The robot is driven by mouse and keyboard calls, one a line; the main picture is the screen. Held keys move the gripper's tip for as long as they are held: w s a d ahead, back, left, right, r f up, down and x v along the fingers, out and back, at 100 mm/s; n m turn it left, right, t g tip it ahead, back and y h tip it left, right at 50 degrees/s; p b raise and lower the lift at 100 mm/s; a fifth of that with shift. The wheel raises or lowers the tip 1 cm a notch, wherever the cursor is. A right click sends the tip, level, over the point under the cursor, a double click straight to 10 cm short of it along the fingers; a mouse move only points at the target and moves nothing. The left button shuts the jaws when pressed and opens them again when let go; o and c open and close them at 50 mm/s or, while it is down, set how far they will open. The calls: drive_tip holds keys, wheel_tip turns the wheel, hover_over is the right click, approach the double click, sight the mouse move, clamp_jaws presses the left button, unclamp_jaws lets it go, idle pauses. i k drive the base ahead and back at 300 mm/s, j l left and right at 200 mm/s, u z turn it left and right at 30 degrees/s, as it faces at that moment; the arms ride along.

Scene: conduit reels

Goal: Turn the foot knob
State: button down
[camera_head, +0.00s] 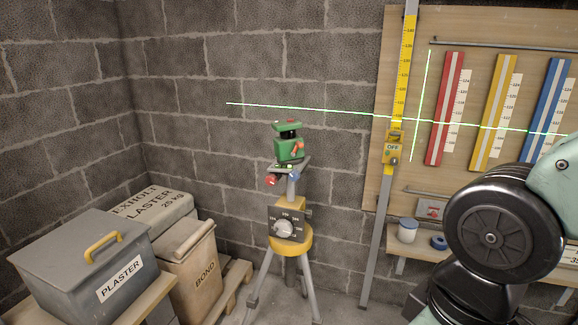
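A green laser level (289,150) sits on a small plate on top of a yellow-headed tripod (278,245). A red knob (271,181) is at the left under the plate, and a blue knob (295,175) is at the right under it. A dark dial panel with a round silver knob (285,229) is on the front of the tripod head. I cannot tell for sure which one is the foot knob. My gripper is not in view; only my arm's links show at the lower right, apart from the tripod.
A green laser line slopes down to the right across the wall and board. A grey measuring staff (379,240) bears a yellow detector (392,148) reading OFF. A grey plaster box (85,262) and a bond sack (190,262) stand left of the tripod.

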sight(270, 179)
drive_tip(key=i+j, duration=0.15)
drive_tip(key=j, duration=0.2)
drive_tip(key=i+j, duration=0.15)
drive_tip(key=j, duration=0.2)
drive_tip(key=i+j, duration=0.1)
drive_tip(key=j, duration=0.25)
drive_tip(key=i+j, duration=0.15)
drive_tip(key=j, duration=0.2)
